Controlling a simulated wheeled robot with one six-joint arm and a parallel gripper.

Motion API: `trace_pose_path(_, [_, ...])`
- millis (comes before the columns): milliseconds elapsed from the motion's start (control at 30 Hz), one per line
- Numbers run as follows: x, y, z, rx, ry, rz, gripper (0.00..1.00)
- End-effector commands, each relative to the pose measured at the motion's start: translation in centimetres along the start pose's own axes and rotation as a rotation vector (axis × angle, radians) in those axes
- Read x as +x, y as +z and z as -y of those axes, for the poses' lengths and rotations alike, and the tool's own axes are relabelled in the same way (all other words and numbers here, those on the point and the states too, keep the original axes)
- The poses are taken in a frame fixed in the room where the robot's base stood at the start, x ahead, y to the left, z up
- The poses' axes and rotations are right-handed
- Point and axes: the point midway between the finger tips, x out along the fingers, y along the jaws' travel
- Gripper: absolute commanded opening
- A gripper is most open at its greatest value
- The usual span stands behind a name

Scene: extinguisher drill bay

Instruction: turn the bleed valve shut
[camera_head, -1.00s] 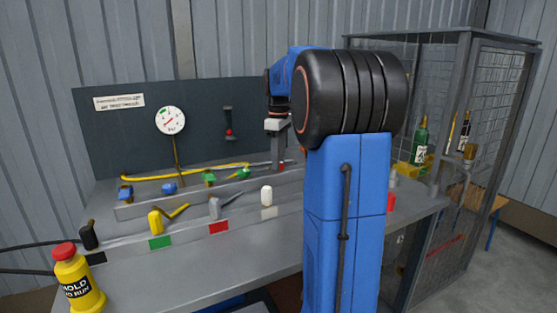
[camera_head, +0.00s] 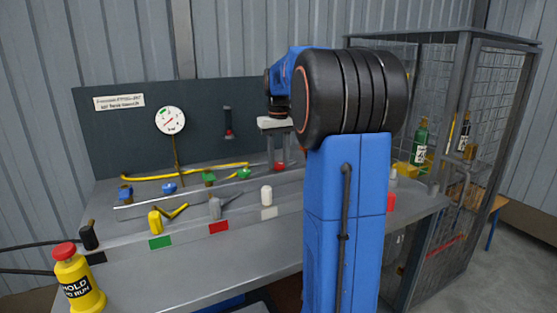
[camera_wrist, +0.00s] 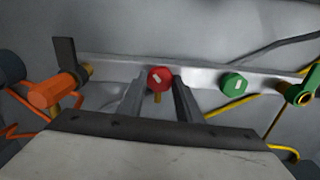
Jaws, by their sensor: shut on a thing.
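A small round red knob (camera_wrist: 159,75) with a pale mark on its face sits on the grey rail. I take it for the bleed valve, though no label on it is readable. My gripper (camera_wrist: 161,92) is shut on it, with one finger on each side in the wrist view. In the head view my gripper (camera_head: 279,161) points down at the back of the bench, and the red knob (camera_head: 280,167) shows only in part at the fingertips. My arm hides the bench to the right of it.
A green knob (camera_wrist: 234,84) is right of the red one, and an orange valve (camera_wrist: 52,92) with a dark lever is left. A gauge (camera_head: 170,120) stands behind the bench (camera_head: 210,262). A mesh cage (camera_head: 490,110) is at the right.

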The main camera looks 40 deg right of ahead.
Motion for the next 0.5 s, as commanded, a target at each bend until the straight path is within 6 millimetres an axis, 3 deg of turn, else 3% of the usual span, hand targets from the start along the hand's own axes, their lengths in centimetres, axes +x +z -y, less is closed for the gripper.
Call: trace_pose_path(500, [-0.09,-0.05,-0.02,0.469,0.0,-0.003,0.09])
